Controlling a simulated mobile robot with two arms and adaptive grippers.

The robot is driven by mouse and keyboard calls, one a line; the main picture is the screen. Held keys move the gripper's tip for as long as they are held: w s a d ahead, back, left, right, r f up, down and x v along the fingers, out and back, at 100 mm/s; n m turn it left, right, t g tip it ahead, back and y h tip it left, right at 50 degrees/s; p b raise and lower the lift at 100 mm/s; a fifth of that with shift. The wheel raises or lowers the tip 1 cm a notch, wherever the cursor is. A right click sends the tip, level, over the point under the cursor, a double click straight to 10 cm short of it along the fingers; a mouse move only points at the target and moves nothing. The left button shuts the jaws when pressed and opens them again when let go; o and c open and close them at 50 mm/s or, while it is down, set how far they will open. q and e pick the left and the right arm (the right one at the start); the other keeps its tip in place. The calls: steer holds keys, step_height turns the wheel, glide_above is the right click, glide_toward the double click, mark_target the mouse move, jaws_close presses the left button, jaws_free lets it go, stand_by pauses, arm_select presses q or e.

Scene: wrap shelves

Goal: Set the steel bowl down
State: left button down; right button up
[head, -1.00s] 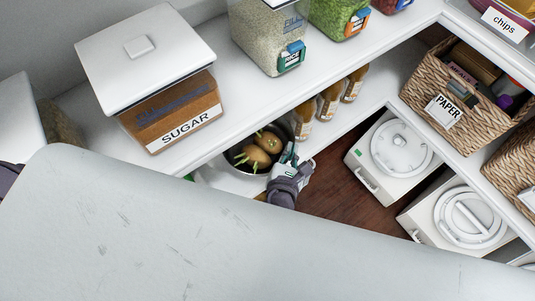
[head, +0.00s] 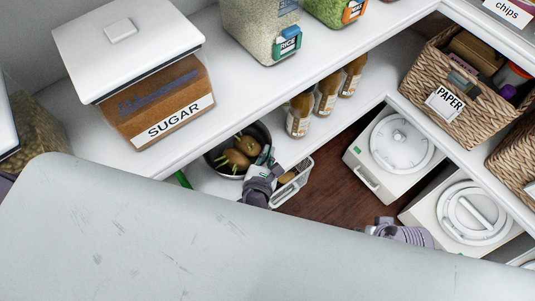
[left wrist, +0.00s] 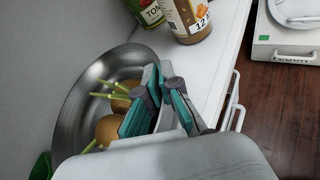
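The steel bowl (head: 213,160) is at the lower shelf, below the sugar box, with brown sprouting potatoes (head: 236,158) in it. It also shows in the left wrist view (left wrist: 72,122). My left gripper (head: 264,164) is at the bowl's right side. In the left wrist view its teal-padded fingers (left wrist: 163,108) straddle the near rim, one inside and one outside, and look closed on it. The bowl's underside is hidden, so I cannot tell whether it touches the shelf. Part of my right gripper (head: 400,233) shows at the lower right; its fingers are not clear.
Several brown bottles (head: 325,95) stand right of the bowl on the lower shelf (head: 345,122). A white basket (head: 296,182) is beside my left gripper. The sugar box (head: 160,105) stands on the shelf above. White lidded containers (head: 400,145) sit on the floor at right.

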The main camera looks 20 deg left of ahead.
steer(key=shift+r, duration=0.15)
arm_select(q)
steer(key=c, duration=1.8)
jaws_free()
steer(key=shift+f, duration=0.15)
steer(key=o, duration=0.5)
